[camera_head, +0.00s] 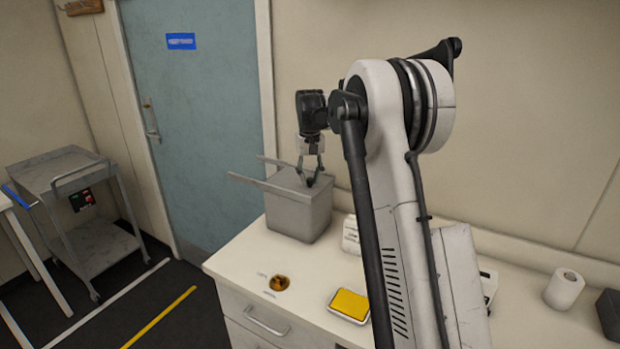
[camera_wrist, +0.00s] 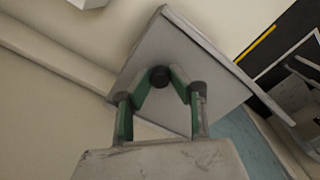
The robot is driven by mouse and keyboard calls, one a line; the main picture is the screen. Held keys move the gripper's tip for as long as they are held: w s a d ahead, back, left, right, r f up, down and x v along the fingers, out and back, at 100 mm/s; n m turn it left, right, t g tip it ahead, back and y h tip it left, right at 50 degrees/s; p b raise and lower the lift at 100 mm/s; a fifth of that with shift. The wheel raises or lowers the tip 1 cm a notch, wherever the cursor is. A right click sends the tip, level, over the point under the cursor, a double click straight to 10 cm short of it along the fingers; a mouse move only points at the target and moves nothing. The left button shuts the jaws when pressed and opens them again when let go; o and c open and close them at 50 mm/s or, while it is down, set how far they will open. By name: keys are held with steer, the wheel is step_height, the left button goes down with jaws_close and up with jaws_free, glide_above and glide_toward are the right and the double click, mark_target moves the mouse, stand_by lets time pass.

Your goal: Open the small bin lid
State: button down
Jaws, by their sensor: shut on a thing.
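The small bin (camera_head: 298,218) is a grey box on the white counter by the door in the head view. Its flat grey lid (camera_head: 262,184) sticks out past the bin's left side, so it is not squarely over the box. I cannot tell whether the lid still touches the rim. My gripper (camera_head: 309,177) reaches down at the lid's right part. In the wrist view, the gripper's green fingers (camera_wrist: 160,84) close around a dark round knob (camera_wrist: 159,76) on the grey lid (camera_wrist: 183,52). The bin's inside is hidden.
A yellow-topped tray (camera_head: 349,305) and a small orange-brown round item (camera_head: 279,283) lie in front of the bin. A white box (camera_head: 351,236) is just to its right. A paper roll (camera_head: 564,289) is farther right. A grey trolley (camera_head: 85,215) stands left of the blue door (camera_head: 195,110).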

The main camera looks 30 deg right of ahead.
steer(key=w+a+p, duration=0.1)
steer(key=w+a, duration=0.7)
steer(key=w, duration=0.5)
steer(key=c, duration=1.6)
jaws_free()
steer(key=shift+r, duration=0.1)
steer(key=shift+r, duration=3.7)
